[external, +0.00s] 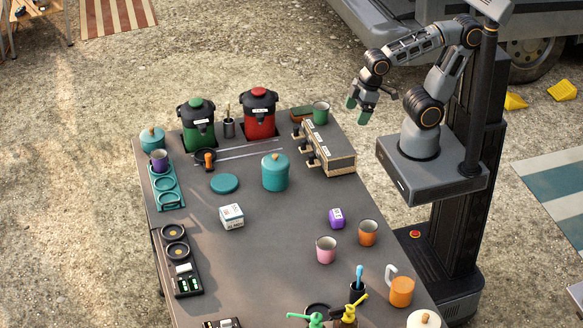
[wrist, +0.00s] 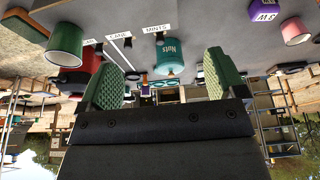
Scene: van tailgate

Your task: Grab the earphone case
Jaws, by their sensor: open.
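A small white rounded item (external: 183,268) lies in the dark tray at the table's left edge; it may be the earphone case, but it is too small to be sure. I cannot pick out the case in the wrist view. My gripper (external: 358,109) is open and empty, raised beyond the table's far right corner, well away from that tray. Its two green pads (wrist: 163,70) show spread apart in the wrist view, with nothing between them.
The dark tray (external: 186,290) also holds batteries. A teal canister (external: 275,173), a white box (external: 231,216), a purple box (external: 337,218), a pink cup (external: 326,249) and a labelled rack (external: 332,155) stand between. The table's middle has bare room.

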